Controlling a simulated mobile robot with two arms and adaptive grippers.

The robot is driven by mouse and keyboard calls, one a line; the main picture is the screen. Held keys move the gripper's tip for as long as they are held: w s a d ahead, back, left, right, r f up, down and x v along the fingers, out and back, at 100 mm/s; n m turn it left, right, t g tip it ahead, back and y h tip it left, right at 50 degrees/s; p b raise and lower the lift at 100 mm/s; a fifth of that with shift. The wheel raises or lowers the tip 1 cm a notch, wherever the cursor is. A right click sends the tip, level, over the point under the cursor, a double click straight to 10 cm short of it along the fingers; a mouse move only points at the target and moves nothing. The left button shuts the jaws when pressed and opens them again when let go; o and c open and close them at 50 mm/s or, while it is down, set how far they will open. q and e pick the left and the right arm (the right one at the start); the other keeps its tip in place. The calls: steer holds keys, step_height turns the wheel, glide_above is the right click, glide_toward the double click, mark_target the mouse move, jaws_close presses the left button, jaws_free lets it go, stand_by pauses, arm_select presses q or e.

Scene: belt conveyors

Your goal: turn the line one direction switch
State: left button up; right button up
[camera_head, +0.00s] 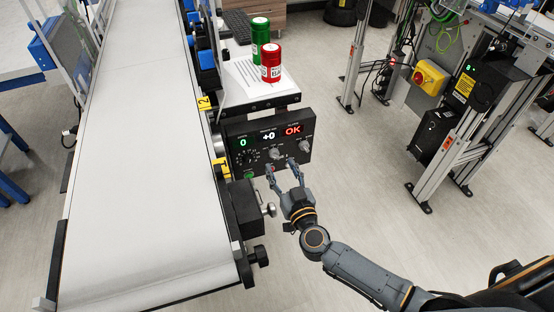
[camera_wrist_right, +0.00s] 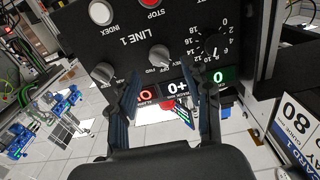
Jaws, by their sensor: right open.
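The black line one control panel (camera_head: 266,132) hangs at the right side of the conveyor. Its direction switch, a grey knob (camera_wrist_right: 158,56) marked OFF and FWD, sits mid-panel under the LINE 1 label in the right wrist view. It also shows in the head view (camera_head: 275,153). My right gripper (camera_head: 281,166) is in front of the panel's lower part, with its fingers spread. In the right wrist view the two fingers (camera_wrist_right: 170,88) stand either side of the knob's line, with nothing between them. Contact with the knob is not visible. My left gripper is out of view.
A second knob (camera_wrist_right: 102,72), a numbered dial (camera_wrist_right: 214,46), a red STOP button (camera_wrist_right: 151,2) and a white INDEX button (camera_wrist_right: 101,12) share the panel. Red (camera_head: 271,65) and green (camera_head: 260,32) cans stand above it. The conveyor belt (camera_head: 140,150) is bare.

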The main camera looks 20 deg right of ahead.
mark_target(276, 157)
steer(key=shift+w+a, duration=0.1)
steer(key=shift+w, duration=2.05)
steer(key=shift+c, duration=0.4)
jaws_close()
